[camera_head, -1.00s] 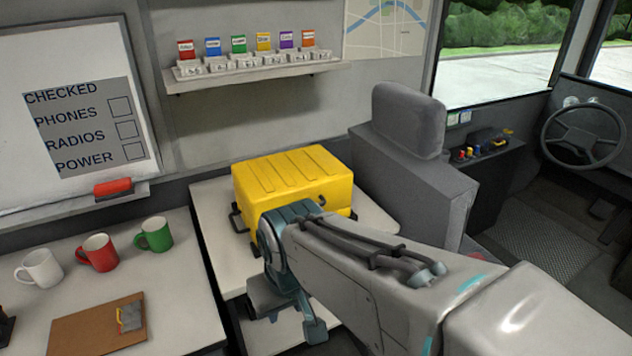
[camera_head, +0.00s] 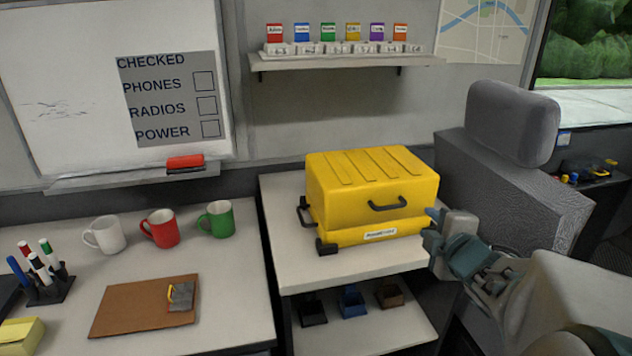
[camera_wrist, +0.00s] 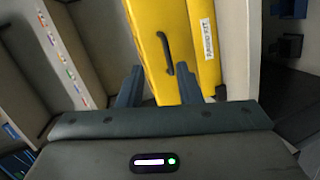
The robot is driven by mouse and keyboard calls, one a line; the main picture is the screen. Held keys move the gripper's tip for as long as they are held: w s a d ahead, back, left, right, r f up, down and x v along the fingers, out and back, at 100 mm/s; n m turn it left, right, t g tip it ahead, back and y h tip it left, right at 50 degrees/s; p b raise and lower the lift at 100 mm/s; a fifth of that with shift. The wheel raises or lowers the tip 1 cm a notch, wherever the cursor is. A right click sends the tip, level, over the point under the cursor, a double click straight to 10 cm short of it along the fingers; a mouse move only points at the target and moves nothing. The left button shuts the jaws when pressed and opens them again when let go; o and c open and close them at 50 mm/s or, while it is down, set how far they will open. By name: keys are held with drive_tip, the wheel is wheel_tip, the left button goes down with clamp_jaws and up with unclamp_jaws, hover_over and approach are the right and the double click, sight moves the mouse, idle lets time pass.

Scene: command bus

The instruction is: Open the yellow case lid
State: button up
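The yellow case (camera_head: 372,184) stands shut on a small white-topped table. Its ribbed lid has a dark handle (camera_head: 387,203) on the front face, and a white label (camera_head: 380,234) is on the lower part. Dark fittings show at its left side. My gripper (camera_head: 436,222) is just right of the case's front right corner in the head view. In the wrist view the case (camera_wrist: 165,40) and its handle (camera_wrist: 166,55) lie ahead, between the two fingers of my gripper (camera_wrist: 163,82). The fingers are spread and hold nothing.
The case's table (camera_head: 350,268) has a lower shelf with small bins (camera_head: 352,302). A grey seat (camera_head: 510,125) stands close at the right. The left desk holds mugs (camera_head: 160,229), a clipboard (camera_head: 140,305) and pens. A wall shelf (camera_head: 340,60) is above the case.

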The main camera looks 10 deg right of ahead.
sight(371, 186)
drive_tip(key=w+f+n+y, duration=0.1)
drive_tip(key=w+f, duration=0.1)
drive_tip(key=w, duration=0.4)
drive_tip(key=w+a+f+n+t+y+p, duration=0.1)
drive_tip(key=w+f+n, duration=0.1)
drive_tip(key=w, duration=0.4)
drive_tip(key=shift+w+a+f, duration=0.15)
drive_tip(key=shift+w+a, duration=0.05)
drive_tip(key=shift+a, duration=0.1)
clamp_jaws()
